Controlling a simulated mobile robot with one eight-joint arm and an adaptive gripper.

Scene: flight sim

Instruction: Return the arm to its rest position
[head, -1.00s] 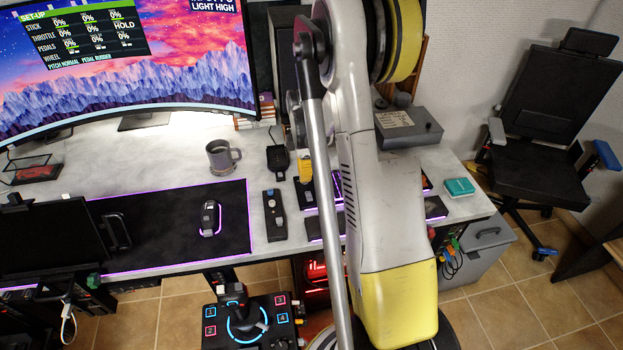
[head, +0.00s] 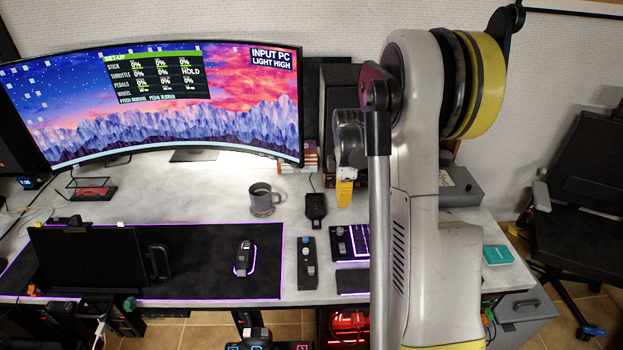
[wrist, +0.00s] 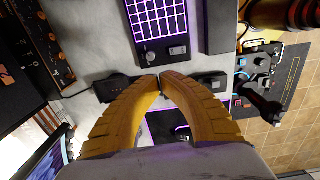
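My arm rises on the right of the head view, in front of the desk, and hides part of the desk's right side. My gripper (wrist: 160,82) shows in the wrist view as two yellow ribbed fingers whose tips meet, with nothing seen between them. It hangs above the desk, over the dark control panels. In the head view only a small yellow part of the gripper (head: 344,192) shows beside the arm, above the lit button panel (head: 350,242).
A wide curved monitor (head: 200,115) stands at the back. A grey mug (head: 263,199), a mouse (head: 243,258) on a black mat and a dark screen (head: 88,262) are on the desk (head: 190,196). A black chair (head: 585,190) stands at the right, and a teal box (head: 497,255) lies near the desk's right end.

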